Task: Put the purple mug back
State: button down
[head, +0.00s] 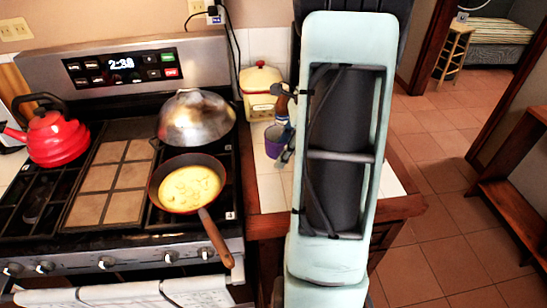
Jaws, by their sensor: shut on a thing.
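The purple mug (273,140) is upright at the white tiled counter to the right of the stove, just in front of a cream canister. My gripper (284,152) is at the mug's right side and is shut on it. My pale arm stands in front and hides part of the gripper and the counter to the right. I cannot tell whether the mug touches the counter.
On the stove are a pan of yellow food (188,186), a metal domed pot (197,120) and a red kettle (57,138). Counter tiles (270,190) in front of the mug are bare.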

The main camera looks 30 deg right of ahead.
jog(key=w+f, duration=0.2)
jog(key=w+d+f, duration=0.1)
jog(key=w+f, duration=0.1)
jog(key=w+d+f+p, duration=0.1)
jog(key=w+f, duration=0.1)
jog(key=w, duration=0.1)
jog(key=shift+d, duration=0.25)
jog(key=shift+w+d+f, duration=0.2)
jog(key=shift+w+f, duration=0.4)
jog(key=shift+f, duration=0.25)
jog(key=shift+f+p, duration=0.6)
jog(key=shift+f, duration=0.8)
jog(key=shift+f, duration=0.1)
jog(key=shift+f, duration=0.15)
jog(key=c, duration=1.3)
grip_release()
jog(key=shift+s, duration=0.1)
jog(key=b+v, duration=0.1)
jog(key=v, duration=1.1)
jog(key=shift+r+b, duration=0.2)
jog(key=shift+b, duration=0.1)
